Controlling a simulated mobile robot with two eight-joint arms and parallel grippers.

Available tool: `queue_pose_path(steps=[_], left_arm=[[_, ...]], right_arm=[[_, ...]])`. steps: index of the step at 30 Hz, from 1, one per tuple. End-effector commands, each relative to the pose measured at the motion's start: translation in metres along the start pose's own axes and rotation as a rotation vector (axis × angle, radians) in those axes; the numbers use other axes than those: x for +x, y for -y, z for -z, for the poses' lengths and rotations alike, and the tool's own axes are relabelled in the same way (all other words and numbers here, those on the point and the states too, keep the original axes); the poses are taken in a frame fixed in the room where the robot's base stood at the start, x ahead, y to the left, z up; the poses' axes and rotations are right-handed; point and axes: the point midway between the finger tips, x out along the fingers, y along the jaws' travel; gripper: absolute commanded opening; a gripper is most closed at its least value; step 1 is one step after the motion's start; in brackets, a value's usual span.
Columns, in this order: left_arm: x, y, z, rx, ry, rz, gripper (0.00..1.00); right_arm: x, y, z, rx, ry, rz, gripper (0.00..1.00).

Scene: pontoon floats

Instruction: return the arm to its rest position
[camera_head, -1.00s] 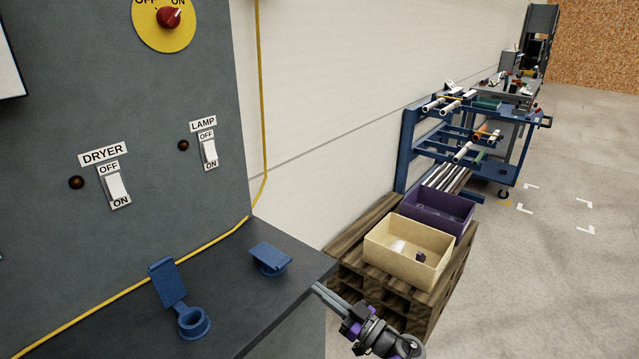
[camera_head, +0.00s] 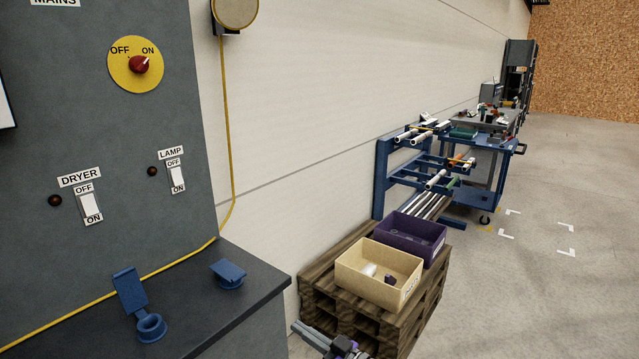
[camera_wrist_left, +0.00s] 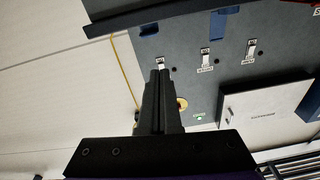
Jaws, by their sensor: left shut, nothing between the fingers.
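My left gripper (camera_head: 298,328) shows at the bottom edge of the head view, in front of the wooden pallet and right of the dark bench. Its fingers are together with nothing between them. The rest of that arm is mostly cut off by the picture's lower edge. In the left wrist view the shut fingers (camera_wrist_left: 160,74) point toward the grey switch panel (camera_wrist_left: 230,80), which appears upside down. My right gripper is not in view.
The grey panel (camera_head: 110,140) with switches and the dark bench (camera_head: 225,305) with two blue holders stand at left. A pallet (camera_head: 325,300) carries a beige bin (camera_head: 350,285) and a purple bin (camera_head: 425,250). A blue rack stands behind; floor at right is clear.

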Motion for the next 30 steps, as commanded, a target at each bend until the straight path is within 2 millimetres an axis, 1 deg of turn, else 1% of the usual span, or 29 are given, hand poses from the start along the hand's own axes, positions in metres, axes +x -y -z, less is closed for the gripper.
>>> queue_pose_path(steps=[1, 3, 5, 8, 9, 11, 12, 14, 15, 17, 18, 20, 21, 25, 27, 30], left_arm=[[0.014, 0.013, 0.003, 0.044, 0.050, 0.006, 0.00], [0.029, 0.030, 0.002, 0.113, 0.128, 0.003, 0.00], [0.041, 0.047, 0.000, 0.174, 0.202, -0.004, 0.00], [0.058, 0.081, -0.004, 0.277, 0.340, -0.031, 0.00], [0.063, 0.097, -0.007, 0.318, 0.401, -0.049, 0.00], [0.068, 0.122, -0.011, 0.377, 0.497, -0.084, 0.00], [0.069, 0.140, -0.015, 0.413, 0.562, -0.114, 0.00], [0.067, 0.165, -0.020, 0.458, 0.654, -0.166, 0.00], [0.064, 0.182, -0.023, 0.483, 0.711, -0.205, 0.00], [0.056, 0.205, -0.029, 0.510, 0.792, -0.270, 0.00], [0.049, 0.220, -0.032, 0.523, 0.840, -0.316, 0.00], [0.037, 0.241, -0.036, 0.532, 0.905, -0.390, 0.00], [0.028, 0.254, -0.039, 0.533, 0.943, -0.442, 0.00], [-0.006, 0.287, -0.046, 0.507, 1.028, -0.615, 0.00], [-0.024, 0.299, -0.049, 0.479, 1.051, -0.701, 0.00], [-0.044, 0.310, -0.051, 0.437, 1.057, -0.800, 0.00]], right_arm=[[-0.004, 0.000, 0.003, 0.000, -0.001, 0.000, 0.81], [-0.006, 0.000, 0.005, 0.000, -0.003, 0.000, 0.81], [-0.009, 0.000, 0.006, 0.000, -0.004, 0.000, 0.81], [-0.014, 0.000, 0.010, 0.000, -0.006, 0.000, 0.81], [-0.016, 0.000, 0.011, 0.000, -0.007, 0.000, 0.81], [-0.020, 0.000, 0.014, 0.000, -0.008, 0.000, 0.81], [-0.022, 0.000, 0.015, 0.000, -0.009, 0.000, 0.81], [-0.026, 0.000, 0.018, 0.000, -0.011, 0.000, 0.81], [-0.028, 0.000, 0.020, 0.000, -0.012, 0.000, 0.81], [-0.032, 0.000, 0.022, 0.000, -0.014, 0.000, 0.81], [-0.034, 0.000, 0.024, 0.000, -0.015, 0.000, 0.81], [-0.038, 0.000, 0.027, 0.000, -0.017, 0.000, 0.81], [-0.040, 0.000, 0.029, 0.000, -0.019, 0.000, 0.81], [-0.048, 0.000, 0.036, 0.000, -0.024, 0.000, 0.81], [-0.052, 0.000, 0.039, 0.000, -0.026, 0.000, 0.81], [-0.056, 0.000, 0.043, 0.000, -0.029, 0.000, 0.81]])
